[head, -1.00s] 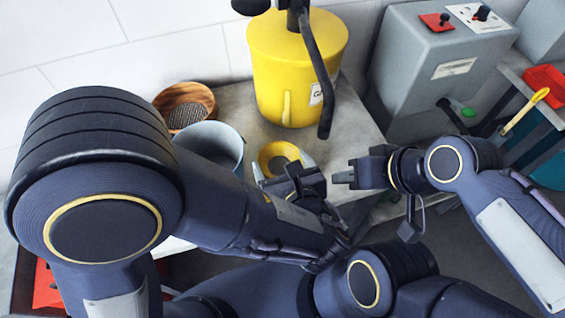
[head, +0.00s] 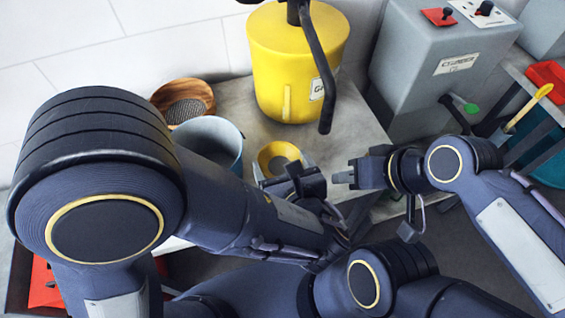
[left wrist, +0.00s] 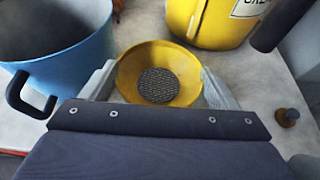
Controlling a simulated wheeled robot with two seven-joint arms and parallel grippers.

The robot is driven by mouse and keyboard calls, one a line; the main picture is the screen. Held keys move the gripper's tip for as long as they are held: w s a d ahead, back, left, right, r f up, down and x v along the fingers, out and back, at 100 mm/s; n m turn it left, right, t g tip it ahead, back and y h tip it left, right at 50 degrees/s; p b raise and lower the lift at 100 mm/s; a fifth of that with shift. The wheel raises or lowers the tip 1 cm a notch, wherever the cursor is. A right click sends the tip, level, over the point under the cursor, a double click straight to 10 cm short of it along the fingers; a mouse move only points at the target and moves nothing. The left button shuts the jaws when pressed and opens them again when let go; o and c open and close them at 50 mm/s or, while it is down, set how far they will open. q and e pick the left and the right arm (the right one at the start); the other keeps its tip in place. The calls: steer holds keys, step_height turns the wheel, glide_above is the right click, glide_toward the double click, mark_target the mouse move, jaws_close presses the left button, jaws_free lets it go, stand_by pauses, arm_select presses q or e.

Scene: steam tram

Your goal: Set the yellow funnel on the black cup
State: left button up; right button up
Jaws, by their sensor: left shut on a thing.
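The yellow funnel (head: 268,153) is between the fingertips of my left gripper (head: 284,168). In the left wrist view the funnel (left wrist: 130,72) is seen from above, with its wide mouth up and a grey mesh disc inside it. The left gripper's pale fingers (left wrist: 158,88) close on it from both sides. I cannot tell whether the funnel touches anything beneath it. I cannot make out the black cup in either view. My right gripper (head: 345,172) is to the right of the funnel and seems to hold nothing; its finger gap is unclear.
A blue pot (head: 226,135) with a black handle stands left of the funnel, close to my left gripper. A wooden bowl with mesh (head: 183,103) is behind it. A large yellow tank (head: 290,65) stands behind. A grey control box (head: 425,75) is at right. A small brass knob (left wrist: 288,117) sits at right.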

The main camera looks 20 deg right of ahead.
arm_select(q)
steer(key=shift+f, duration=0.25)
steer(key=o, duration=0.9)
steer(key=shift+w+r+p+v, duration=0.15)
steer(key=shift+p+v, duration=0.2)
steer(key=shift+v, duration=0.55)
steer(key=shift+r+p+v, duration=0.2)
steer(key=shift+p+v, duration=0.1)
steer(key=shift+v, duration=0.65)
steer(key=shift+w+r+p+v, duration=0.15)
steer(key=shift+p+v, duration=0.2)
steer(key=shift+v, duration=0.55)
steer(key=shift+s, duration=0.1)
steer(key=shift+r, duration=0.15)
step_height(320, 180, up, 6)
steer(key=p, duration=0.4)
steer(key=shift+p, duration=0.35)
